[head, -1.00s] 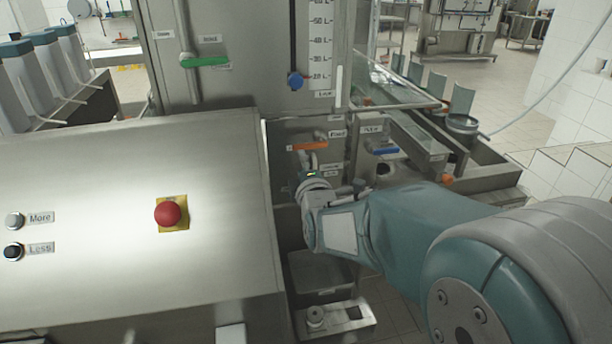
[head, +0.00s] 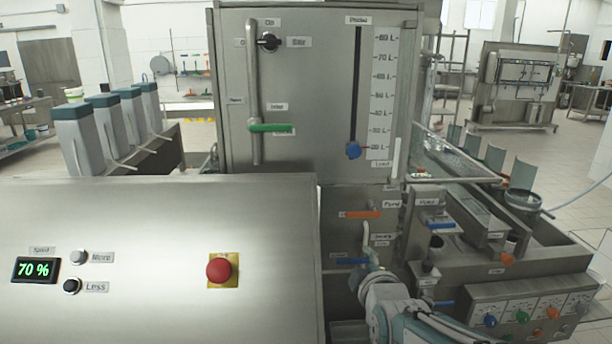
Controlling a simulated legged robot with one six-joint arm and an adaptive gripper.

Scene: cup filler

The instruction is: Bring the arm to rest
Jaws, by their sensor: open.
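My arm shows at the bottom of the head view, right of centre, in white and teal. Its wrist end (head: 384,292) is beside the lower valves of the steel machine, in front of the blue-handled valve (head: 352,262). The fingers are small and partly hidden by the wrist, and I see nothing held in them. I cannot tell whether the gripper touches the valve or pipe.
A steel panel with a red stop button (head: 222,269) and a 70 % display (head: 36,270) fills the lower left. An orange handle (head: 362,214) and a green handle (head: 270,128) are on the machine. A knob box (head: 530,312) stands at right.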

